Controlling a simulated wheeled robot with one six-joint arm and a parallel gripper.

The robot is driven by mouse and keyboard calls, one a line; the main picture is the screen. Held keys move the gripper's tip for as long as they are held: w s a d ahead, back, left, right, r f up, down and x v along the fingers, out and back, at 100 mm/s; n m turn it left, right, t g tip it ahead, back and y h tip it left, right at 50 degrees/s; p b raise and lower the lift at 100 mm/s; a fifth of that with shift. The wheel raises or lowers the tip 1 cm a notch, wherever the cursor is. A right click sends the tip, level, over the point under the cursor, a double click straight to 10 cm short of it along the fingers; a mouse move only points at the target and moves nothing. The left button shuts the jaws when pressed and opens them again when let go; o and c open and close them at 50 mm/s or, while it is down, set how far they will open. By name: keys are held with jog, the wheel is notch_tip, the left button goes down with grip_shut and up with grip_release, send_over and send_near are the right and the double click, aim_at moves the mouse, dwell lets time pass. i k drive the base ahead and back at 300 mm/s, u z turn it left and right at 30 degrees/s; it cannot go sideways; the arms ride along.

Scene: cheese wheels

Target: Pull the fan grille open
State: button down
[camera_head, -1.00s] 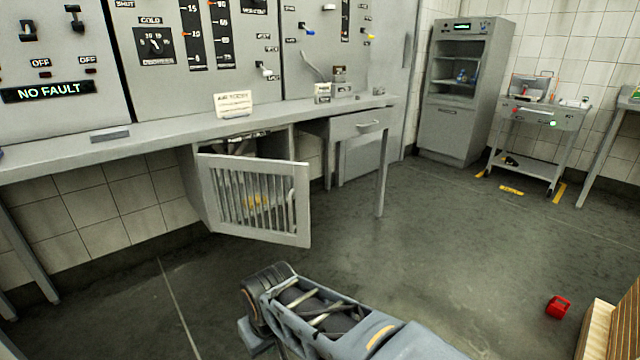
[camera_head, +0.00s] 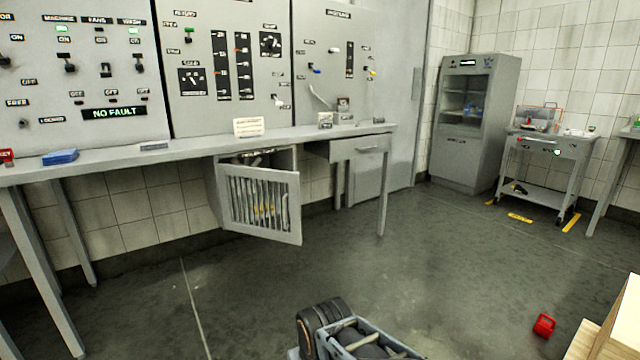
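The fan grille (camera_head: 260,205) is a grey slatted door under the bench, left of the picture's middle. It stands ajar, swung out from its housing, with its free edge at the right. A dark gap shows above it, and yellow bits show between the slats. My arm shows at the bottom centre, well in front of the grille and apart from it. My gripper's fingertips cannot be made out.
A control panel (camera_head: 115,113) with switches rises behind the grey bench (camera_head: 190,148). A bench leg (camera_head: 384,200) stands right of the grille. A red object (camera_head: 544,326) lies on the floor at right. A cabinet (camera_head: 478,120) and a cart (camera_head: 545,150) stand at back right. The middle floor is clear.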

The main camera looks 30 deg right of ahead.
aim_at(224, 171)
jog(key=z, duration=0.85)
jog(key=i, duration=1.15)
jog(key=u, duration=0.1)
